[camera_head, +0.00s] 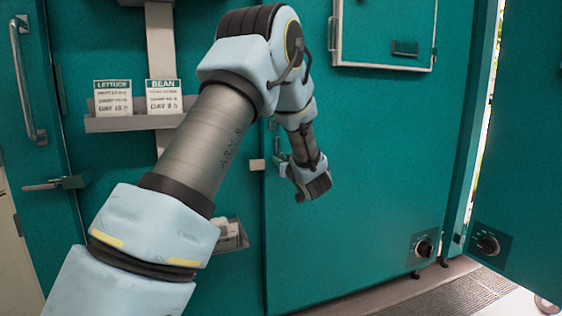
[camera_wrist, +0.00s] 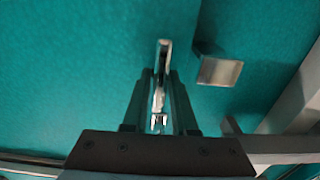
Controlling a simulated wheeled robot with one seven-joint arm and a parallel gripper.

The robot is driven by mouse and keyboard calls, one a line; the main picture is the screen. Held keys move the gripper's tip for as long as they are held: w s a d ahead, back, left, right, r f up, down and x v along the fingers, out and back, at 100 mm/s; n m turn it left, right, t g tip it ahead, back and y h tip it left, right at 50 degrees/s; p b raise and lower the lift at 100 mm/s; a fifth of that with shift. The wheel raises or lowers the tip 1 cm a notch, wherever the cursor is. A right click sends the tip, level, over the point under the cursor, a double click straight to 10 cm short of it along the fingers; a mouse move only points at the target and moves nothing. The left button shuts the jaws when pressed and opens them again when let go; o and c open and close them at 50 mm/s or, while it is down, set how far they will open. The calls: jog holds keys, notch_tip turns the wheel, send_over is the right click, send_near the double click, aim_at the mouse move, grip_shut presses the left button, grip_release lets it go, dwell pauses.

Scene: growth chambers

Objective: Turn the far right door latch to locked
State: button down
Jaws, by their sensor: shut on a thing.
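My gripper (camera_wrist: 160,100) is shut on the narrow metal lever of a door latch (camera_wrist: 164,50), which stands between the two dark fingers in the wrist view. The lever's bare tip points up in that picture, past the fingertips. A metal catch block (camera_wrist: 220,71) stands to the right of the lever, apart from it. In the head view my gripper (camera_head: 279,150) is at the left edge of the wide teal door (camera_head: 375,190), and the wrist mostly hides the latch. The catch block also shows in the head view (camera_head: 257,165), just left of that edge.
Another latch (camera_head: 55,184) and a long handle (camera_head: 26,80) are on the left door. A shelf (camera_head: 130,124) holds lettuce and bean cards. A teal door (camera_head: 525,150) at the right stands open beside a bright gap. A black knob (camera_head: 424,248) sits low on the wide door.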

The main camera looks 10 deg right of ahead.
jog(key=shift+a+f+n+b, duration=0.1)
jog(key=shift+n+b, duration=0.7)
dwell(0.5)
jog(key=n+b, duration=0.2)
jog(key=shift+a+f+n+b, duration=0.15)
jog(key=shift+f+n+b, duration=0.05)
jog(key=shift+n+b, duration=0.2)
jog(key=n+b, duration=0.4)
jog(key=b, duration=0.1)
jog(key=shift+s+a+f+n, duration=0.1)
jog(key=shift+a+f+n, duration=0.1)
jog(key=shift+n, duration=0.2)
jog(key=shift+f+n+b, duration=0.15)
jog(key=shift+n+b, duration=1.8)
jog(key=shift+b, duration=0.3)
jog(key=shift+f+n+b, duration=0.1)
jog(key=shift+n+b, duration=1.85)
jog(key=shift+b, duration=0.25)
jog(key=shift+n+b, duration=0.55)
jog(key=shift+n, duration=0.05)
jog(key=shift+r, duration=0.1)
jog(key=c, duration=1.1)
grip_release()
jog(key=shift+d, duration=0.1)
jog(key=o, duration=0.3)
